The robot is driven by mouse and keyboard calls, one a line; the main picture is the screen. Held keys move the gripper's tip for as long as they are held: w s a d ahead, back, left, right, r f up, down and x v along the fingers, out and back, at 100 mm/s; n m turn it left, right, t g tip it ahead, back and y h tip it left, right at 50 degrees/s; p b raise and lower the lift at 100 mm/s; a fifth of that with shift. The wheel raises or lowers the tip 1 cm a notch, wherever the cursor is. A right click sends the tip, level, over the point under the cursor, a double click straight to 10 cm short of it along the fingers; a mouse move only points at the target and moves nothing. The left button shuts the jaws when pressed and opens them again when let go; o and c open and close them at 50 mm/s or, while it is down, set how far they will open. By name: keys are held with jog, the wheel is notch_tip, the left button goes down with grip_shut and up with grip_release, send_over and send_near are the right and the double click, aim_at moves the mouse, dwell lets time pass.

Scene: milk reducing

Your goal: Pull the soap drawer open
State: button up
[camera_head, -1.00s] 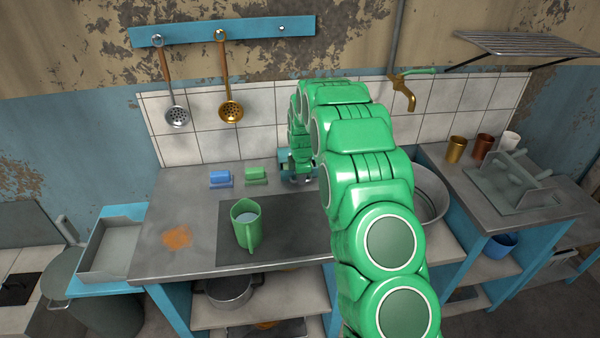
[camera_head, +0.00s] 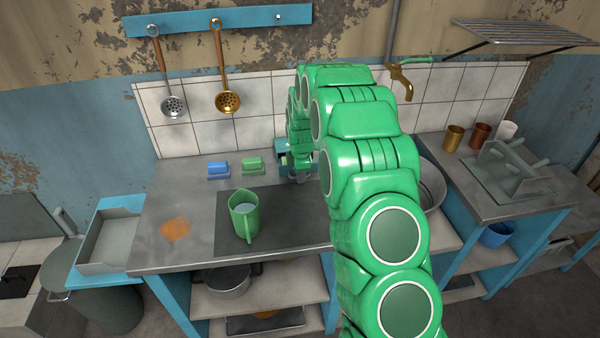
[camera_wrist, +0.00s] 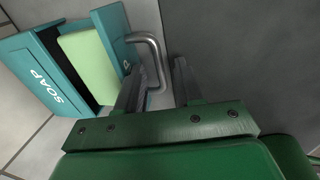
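The teal soap box (camera_wrist: 43,78), marked SOAP, is at the upper left of the wrist view. Its drawer (camera_wrist: 115,40) stands partly out, with a pale green soap bar (camera_wrist: 88,68) showing in it. A silver U-shaped handle (camera_wrist: 154,55) is on the drawer front. My gripper (camera_wrist: 158,66) is open. The handle's outer bar lies between its fingers, the left finger on the drawer side and the right finger outside, with a gap on the right. In the head view the soap box (camera_head: 282,148) is mostly hidden behind my arm, with my gripper (camera_head: 301,176) beside it.
A green mug (camera_head: 243,215) stands on a dark mat (camera_head: 285,230) in front. Blue (camera_head: 218,169) and green (camera_head: 252,164) blocks sit left of the soap box. A metal basin (camera_head: 432,185) is to the right. The counter's left part is mostly clear.

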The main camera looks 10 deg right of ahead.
notch_tip(320, 180, up, 8)
jog(key=s, duration=0.1)
jog(key=shift+s+f, duration=0.15)
jog(key=shift+s, duration=0.1)
dwell(0.4)
jog(key=s+r+m+g, duration=0.1)
jog(key=s+r+m, duration=0.45)
jog(key=s, duration=0.75)
jog(key=s+r+m+g, duration=0.1)
jog(key=s+r+m, duration=0.2)
jog(key=s+r, duration=0.75)
jog(key=s+d+r+m+g, duration=0.1)
jog(key=s+m, duration=0.8)
jog(key=s, duration=2.1)
jog(key=shift+s+g, duration=0.35)
jog(key=shift+g, duration=0.15)
